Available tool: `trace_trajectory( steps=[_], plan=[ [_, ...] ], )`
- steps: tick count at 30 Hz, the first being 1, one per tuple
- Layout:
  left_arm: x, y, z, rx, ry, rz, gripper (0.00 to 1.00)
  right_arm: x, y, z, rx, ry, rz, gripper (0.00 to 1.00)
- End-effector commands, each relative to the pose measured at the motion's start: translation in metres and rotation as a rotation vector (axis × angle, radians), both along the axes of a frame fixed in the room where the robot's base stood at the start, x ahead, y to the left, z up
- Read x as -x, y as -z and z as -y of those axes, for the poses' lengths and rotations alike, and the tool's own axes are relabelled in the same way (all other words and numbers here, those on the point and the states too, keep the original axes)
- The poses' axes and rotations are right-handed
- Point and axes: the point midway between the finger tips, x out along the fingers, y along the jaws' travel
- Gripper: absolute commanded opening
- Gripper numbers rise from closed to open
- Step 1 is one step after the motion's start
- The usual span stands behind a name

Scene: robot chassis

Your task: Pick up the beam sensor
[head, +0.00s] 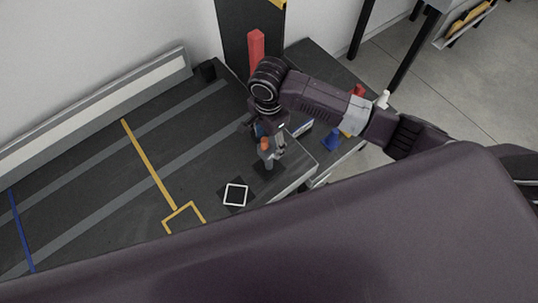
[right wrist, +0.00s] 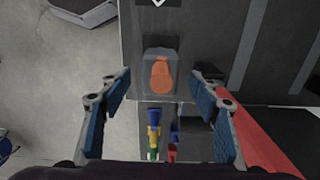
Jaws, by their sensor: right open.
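A small grey block with an orange cylindrical top, which looks like the beam sensor (head: 266,146), stands near the front right edge of the dark table. In the right wrist view the beam sensor (right wrist: 161,75) is between and slightly beyond the two fingertips, with clear gaps on both sides. My right gripper (head: 270,136) is above it, open and empty, and partly hides it in the head view. The blue-padded fingers of my right gripper (right wrist: 159,82) are spread wide in the wrist view. My left gripper is not in view.
A white square outline (head: 235,195) and yellow tape marks (head: 184,214) lie on the table. A red post (head: 256,52) stands behind. Blue (head: 332,140) and yellow pieces sit on a lower surface to the right. The table's left and middle are clear.

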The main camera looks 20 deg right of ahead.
Motion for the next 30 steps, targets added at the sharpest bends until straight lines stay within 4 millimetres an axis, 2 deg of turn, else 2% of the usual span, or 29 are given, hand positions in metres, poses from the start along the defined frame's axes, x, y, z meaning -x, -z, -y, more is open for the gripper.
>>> trace_trajectory(
  steps=[12,21,23,30],
  plan=[
    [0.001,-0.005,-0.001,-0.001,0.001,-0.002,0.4,0.0,0.056,0.001,0.001,-0.003,0.0,0.56],
    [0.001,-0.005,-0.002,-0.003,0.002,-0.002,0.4,-0.001,0.062,0.001,-0.001,-0.004,0.002,0.56],
    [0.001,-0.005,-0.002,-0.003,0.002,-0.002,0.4,0.0,0.062,0.001,-0.001,-0.004,0.002,0.52],
    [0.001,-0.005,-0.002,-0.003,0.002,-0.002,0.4,0.0,0.062,0.001,-0.001,-0.004,0.002,0.26]
  ],
)
